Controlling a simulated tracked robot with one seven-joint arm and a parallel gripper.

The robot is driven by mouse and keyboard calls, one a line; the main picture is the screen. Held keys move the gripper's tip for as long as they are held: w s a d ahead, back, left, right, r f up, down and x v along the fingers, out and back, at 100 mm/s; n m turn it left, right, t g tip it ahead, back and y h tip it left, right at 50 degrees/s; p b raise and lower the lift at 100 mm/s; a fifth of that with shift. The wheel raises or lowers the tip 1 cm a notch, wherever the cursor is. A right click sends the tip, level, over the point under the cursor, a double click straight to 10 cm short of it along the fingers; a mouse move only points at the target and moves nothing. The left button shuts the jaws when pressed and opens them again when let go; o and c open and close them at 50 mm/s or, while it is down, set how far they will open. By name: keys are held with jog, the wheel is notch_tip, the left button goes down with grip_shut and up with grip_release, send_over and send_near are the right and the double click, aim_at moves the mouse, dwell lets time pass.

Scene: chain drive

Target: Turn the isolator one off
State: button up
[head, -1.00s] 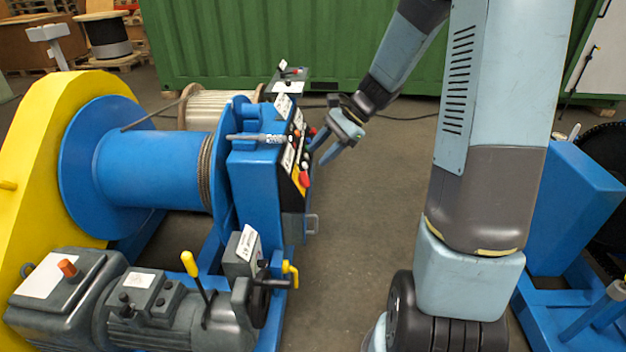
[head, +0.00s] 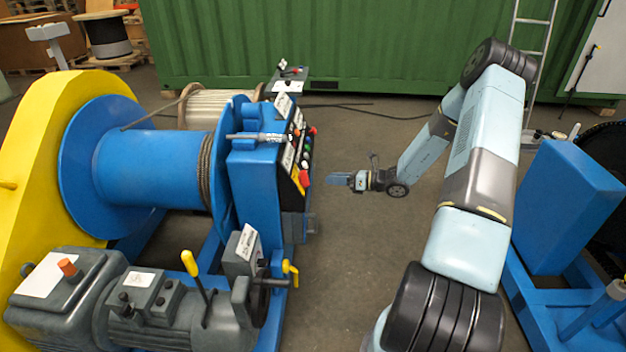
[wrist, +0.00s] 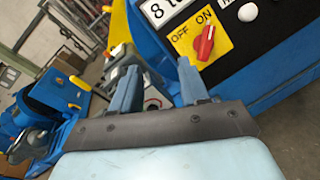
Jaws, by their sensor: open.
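A red rotary switch on a yellow plate marked OFF and ON sits on the winch's control panel in the head view (head: 304,179). It also shows in the wrist view (wrist: 205,43), its handle pointing towards ON. I cannot read a label naming it isolator one. My gripper (head: 337,179) is right of the panel, apart from it, fingers pointing left. In the wrist view my gripper (wrist: 157,82) has its two fingers spread with nothing between them; the switch lies up and right of them.
The blue winch drum (head: 150,168) stands left of the panel. A motor with a yellow-knobbed lever (head: 190,263) and a yellow handle (head: 291,272) are in front. A blue machine (head: 575,205) stands at right. Open floor lies around my gripper; a green container (head: 350,50) closes the back.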

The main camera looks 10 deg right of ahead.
aim_at(308, 178)
jog(key=w+d+f+m+t+h, duration=0.1)
jog(key=w+d+f+m+t, duration=0.1)
jog(key=d+f+m+t, duration=0.35)
jog(key=shift+g, duration=0.75)
jog(key=x, duration=0.5)
jog(key=f+x, duration=0.1)
jog(key=x, duration=0.4)
jog(key=s+x, duration=0.1)
jog(key=x, duration=0.4)
jog(key=shift+a+f, duration=0.3)
jog(key=shift+a, duration=0.1)
